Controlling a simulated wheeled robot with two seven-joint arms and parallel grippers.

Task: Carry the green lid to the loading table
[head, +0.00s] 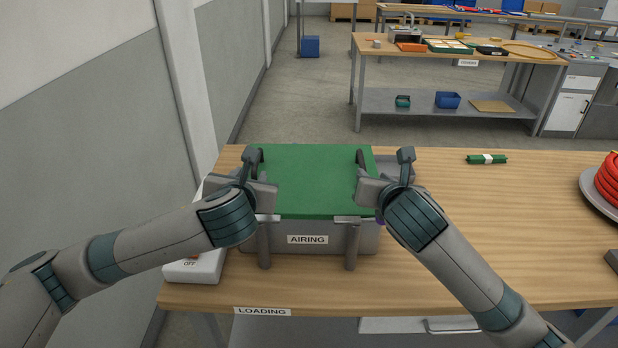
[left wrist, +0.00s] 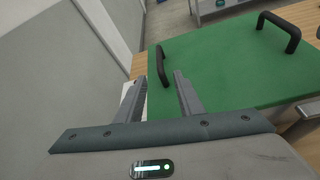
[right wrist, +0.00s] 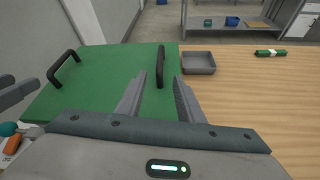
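The green lid (head: 312,180) lies flat on a grey stand labelled AIRING (head: 345,238), on the wooden table labelled LOADING (head: 440,270). It also shows in the left wrist view (left wrist: 225,65) and in the right wrist view (right wrist: 105,75), with black handles on top. Contact cannot be told.
A grey tray (right wrist: 198,62) sits right of the lid. A green roll with a white band (head: 486,159) and a red coil (head: 607,178) lie further right. A white switch box (head: 195,268) is at the left, near the wall. The table's middle right is clear.

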